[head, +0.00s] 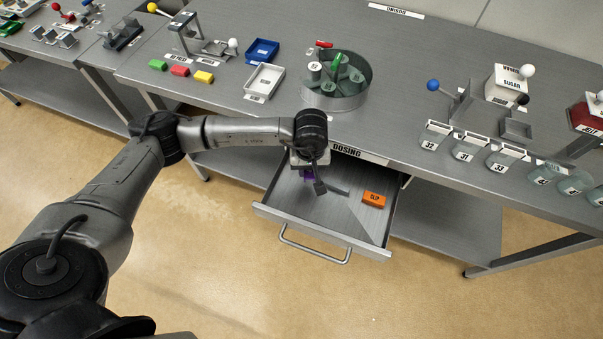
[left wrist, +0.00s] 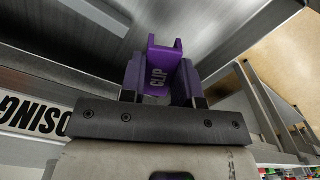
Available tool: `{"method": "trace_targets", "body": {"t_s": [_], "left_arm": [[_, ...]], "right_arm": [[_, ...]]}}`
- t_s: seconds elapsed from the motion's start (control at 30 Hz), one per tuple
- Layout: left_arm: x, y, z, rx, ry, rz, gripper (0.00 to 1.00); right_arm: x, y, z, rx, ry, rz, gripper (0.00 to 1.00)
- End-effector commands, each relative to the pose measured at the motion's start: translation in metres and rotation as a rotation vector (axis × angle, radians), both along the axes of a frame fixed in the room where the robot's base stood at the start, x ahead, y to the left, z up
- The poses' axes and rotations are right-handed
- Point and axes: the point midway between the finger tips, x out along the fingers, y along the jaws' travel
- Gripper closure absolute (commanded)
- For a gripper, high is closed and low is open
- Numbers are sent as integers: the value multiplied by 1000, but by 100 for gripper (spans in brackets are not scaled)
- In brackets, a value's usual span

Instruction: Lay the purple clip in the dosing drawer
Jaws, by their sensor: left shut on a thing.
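The purple clip (left wrist: 162,65) is between the fingers of my left gripper (left wrist: 160,85), with its CLIP label facing the left wrist camera. In the head view, my left gripper (head: 307,172) points down over the open dosing drawer (head: 330,220), towards its back left. Only a small purple patch of the clip (head: 307,174) shows there, the rest hidden by the gripper. I cannot tell whether the clip touches the drawer floor. An orange clip (head: 374,199) lies in the drawer on the right. My right gripper is not in view.
The drawer's bar handle (head: 315,250) faces the front. Above, the bench holds a round container (head: 335,82), a white tray (head: 264,80), a blue tray (head: 262,50) and several labelled jars to the right. The drawer floor between the gripper and the orange clip is mostly clear.

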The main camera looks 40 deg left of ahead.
Motion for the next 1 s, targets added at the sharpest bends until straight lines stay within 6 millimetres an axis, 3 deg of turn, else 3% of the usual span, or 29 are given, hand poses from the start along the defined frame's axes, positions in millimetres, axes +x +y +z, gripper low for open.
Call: {"method": "trace_targets", "body": {"t_s": [0.1,0.3,0.53,0.8,1.0], "left_arm": [[-1,20,-14,1,2,2,92],[0,36,-22,-1,1,-1,92],[0,39,-30,-1,1,-2,92],[0,39,-63,-1,1,-2,92],[0,39,-63,-1,-1,-3,92]], "right_arm": [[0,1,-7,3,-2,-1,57],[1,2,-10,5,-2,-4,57],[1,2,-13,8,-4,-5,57],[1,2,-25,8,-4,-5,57],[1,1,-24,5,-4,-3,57]]}}
